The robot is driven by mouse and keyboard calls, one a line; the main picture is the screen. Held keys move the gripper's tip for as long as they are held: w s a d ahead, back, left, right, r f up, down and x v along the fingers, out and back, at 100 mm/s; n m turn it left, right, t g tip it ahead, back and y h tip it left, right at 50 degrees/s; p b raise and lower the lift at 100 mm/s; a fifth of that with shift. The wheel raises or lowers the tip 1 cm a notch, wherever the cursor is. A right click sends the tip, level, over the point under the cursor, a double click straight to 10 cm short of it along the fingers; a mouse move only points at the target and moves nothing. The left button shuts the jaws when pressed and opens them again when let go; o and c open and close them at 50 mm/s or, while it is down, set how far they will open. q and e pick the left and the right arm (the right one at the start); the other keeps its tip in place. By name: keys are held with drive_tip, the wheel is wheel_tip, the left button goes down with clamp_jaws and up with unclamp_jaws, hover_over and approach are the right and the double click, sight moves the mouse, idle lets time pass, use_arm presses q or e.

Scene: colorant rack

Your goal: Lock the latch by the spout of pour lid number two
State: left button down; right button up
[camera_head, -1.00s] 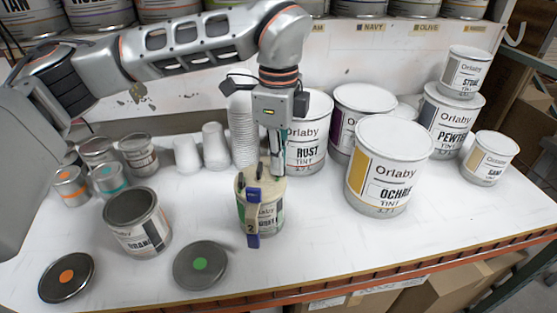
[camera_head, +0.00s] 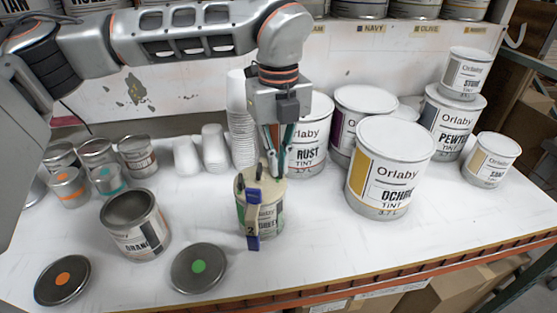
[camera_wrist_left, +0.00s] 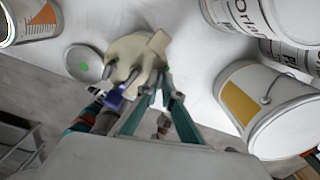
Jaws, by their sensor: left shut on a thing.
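The pour lid (camera_head: 247,185) is cream-coloured and sits on a small can (camera_head: 270,221) with a green label, upright at the front middle of the table. A blue strip (camera_head: 253,226) marked 2 hangs down the front of the lid and can. In the left wrist view the lid (camera_wrist_left: 135,50) shows from above, with the blue piece (camera_wrist_left: 115,100) at its edge. My left gripper (camera_head: 275,172) points down at the lid's far right edge. Its teal fingers are shut on a small part there, which they mostly hide.
A can lid with a green dot (camera_head: 198,268) and one with an orange dot (camera_head: 62,280) lie in front. An open can (camera_head: 134,225) stands left. Paper cups (camera_head: 214,147), the Rust can (camera_head: 311,140) and the Ochre can (camera_head: 385,165) stand close. The front right is clear.

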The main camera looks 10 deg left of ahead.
use_arm(q)
drive_tip(key=shift+m, duration=1.9)
drive_tip(key=c, duration=2.2)
unclamp_jaws()
